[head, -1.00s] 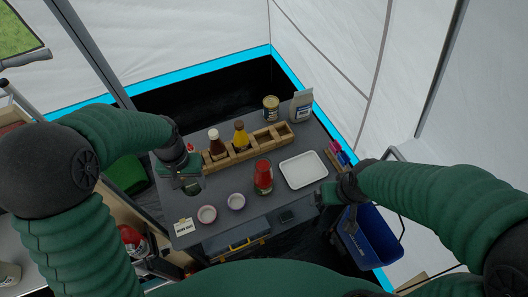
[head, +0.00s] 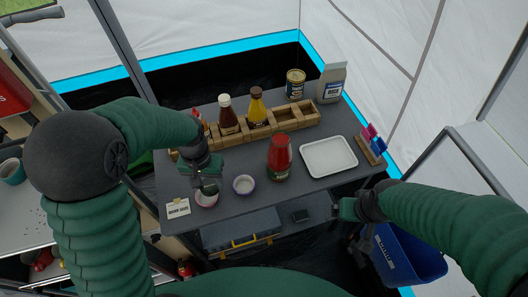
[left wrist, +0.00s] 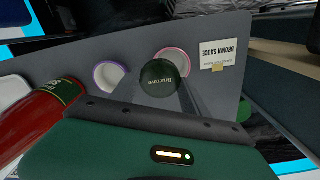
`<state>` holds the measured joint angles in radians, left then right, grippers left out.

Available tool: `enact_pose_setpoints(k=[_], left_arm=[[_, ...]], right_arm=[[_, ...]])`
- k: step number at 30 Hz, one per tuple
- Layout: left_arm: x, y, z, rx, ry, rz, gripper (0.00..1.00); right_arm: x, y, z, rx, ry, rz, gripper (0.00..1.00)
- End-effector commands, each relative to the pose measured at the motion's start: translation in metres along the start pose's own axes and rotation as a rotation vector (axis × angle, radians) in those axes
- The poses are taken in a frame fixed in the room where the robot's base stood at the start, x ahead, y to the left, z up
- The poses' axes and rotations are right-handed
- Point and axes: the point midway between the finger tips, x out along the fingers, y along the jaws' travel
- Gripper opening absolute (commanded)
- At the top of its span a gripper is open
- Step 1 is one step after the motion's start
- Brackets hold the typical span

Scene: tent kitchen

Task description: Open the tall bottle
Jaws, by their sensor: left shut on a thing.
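My left gripper (head: 208,187) is shut on a small round dark cap, over or very near a pink-rimmed bowl (head: 206,199). In the left wrist view the dark cap (left wrist: 163,79) shows pale lettering and partly covers the pink-rimmed bowl (left wrist: 178,57). A brown bottle with a white cap (head: 228,120) and a yellow bottle with a dark cap (head: 257,108) stand in the wooden rack (head: 290,117). Another red and orange item (head: 199,124) is mostly hidden behind my left wrist. A red bottle (head: 279,160) stands on the table. My right gripper (head: 346,208) is by the table's right front edge; its jaws are unclear.
A purple-rimmed bowl (head: 244,185) and a white tray (head: 329,157) are on the table. A "BROWN SAUCE" card (head: 178,208) lies at front left. A tin (head: 295,84) and a bag (head: 331,83) stand behind the rack. A blue bin (head: 414,258) is at right.

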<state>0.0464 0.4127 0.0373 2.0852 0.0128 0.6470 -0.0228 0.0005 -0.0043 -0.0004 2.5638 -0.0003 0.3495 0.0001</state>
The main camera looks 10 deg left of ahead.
Motion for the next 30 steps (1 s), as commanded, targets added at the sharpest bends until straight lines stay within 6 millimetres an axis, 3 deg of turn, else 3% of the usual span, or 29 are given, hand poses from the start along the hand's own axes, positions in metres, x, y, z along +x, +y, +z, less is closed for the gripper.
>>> enact_pose_setpoints(k=[1, 3, 9, 13, 30], left_arm=[[0.024, -0.001, 0.000, -0.001, 0.000, 0.000, 0.04], [0.014, 0.013, 0.004, 0.009, -0.003, -0.004, 0.04], [0.023, 0.042, 0.014, 0.008, -0.001, -0.018, 0.04], [0.026, 0.048, 0.009, 0.004, 0.001, -0.023, 0.04], [0.038, 0.050, -0.127, 0.002, 0.002, -0.023, 0.04]], right_arm=[[0.023, 0.000, 0.005, -0.001, 0.000, 0.000, 0.92], [0.008, -0.001, 0.002, -0.001, 0.001, 0.001, 0.92], [0.007, 0.000, 0.001, -0.001, 0.000, 0.000, 0.92], [0.007, 0.000, 0.001, -0.001, 0.000, 0.000, 0.92], [0.000, 0.000, -0.001, -0.001, -0.001, 0.000, 0.92]])
